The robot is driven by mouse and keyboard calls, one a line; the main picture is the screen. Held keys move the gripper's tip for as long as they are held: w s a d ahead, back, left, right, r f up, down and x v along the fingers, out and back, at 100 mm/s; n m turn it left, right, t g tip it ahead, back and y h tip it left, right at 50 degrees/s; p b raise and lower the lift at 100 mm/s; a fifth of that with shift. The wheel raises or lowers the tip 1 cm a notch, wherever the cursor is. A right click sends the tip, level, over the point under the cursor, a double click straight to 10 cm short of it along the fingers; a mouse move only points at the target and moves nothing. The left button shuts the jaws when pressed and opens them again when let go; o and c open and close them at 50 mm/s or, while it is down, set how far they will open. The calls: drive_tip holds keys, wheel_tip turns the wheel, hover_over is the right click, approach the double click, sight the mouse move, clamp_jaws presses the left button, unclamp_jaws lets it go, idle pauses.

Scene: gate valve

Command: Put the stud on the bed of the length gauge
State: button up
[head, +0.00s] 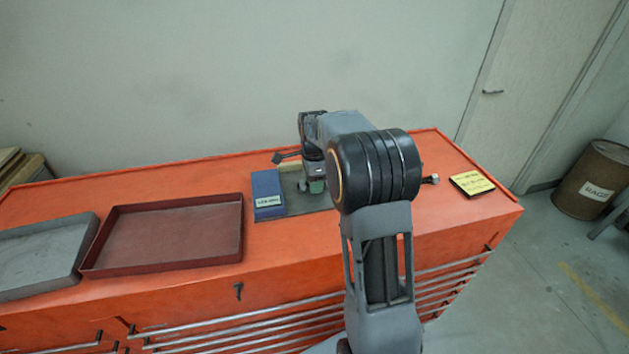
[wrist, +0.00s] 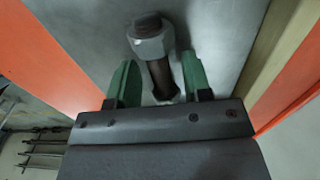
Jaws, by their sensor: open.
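The stud (wrist: 163,78) is a dark rod with a grey hex nut (wrist: 150,42) near its far end. In the wrist view it appears to lie on the grey bed (wrist: 95,22) of the length gauge, beside a beige strip (wrist: 265,60). My gripper (wrist: 157,84) is open, with a green finger pad on each side of the rod and visible gaps. In the head view my gripper (head: 312,186) is low over the gauge's grey plate (head: 290,209), right of its labelled blue block (head: 267,190). My arm hides part of the gauge there.
A dark red tray (head: 165,237) and a grey tray (head: 40,258) stand on the orange cabinet to the left. A yellow note (head: 472,184) lies at the right, with a small metal part (head: 431,179) near it. A rag drum (head: 592,180) stands on the floor.

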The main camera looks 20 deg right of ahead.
wheel_tip(320, 180, up, 11)
drive_tip(key=s+a+r+n+t, duration=0.1)
drive_tip(key=s+a+r+n, duration=0.1)
drive_tip(key=s+a+n, duration=0.3)
drive_tip(key=s+a+f+n+t, duration=0.1)
drive_tip(key=s+a+f+n, duration=0.1)
drive_tip(key=s+n, duration=0.5)
drive_tip(key=s+a+f+n+t, duration=0.2)
drive_tip(key=s+f+n, duration=0.3)
drive_tip(key=s+n, duration=0.3)
drive_tip(key=shift+s+a+f, duration=0.15)
drive_tip(key=shift+s+a, duration=0.65)
drive_tip(key=shift+s, duration=0.2)
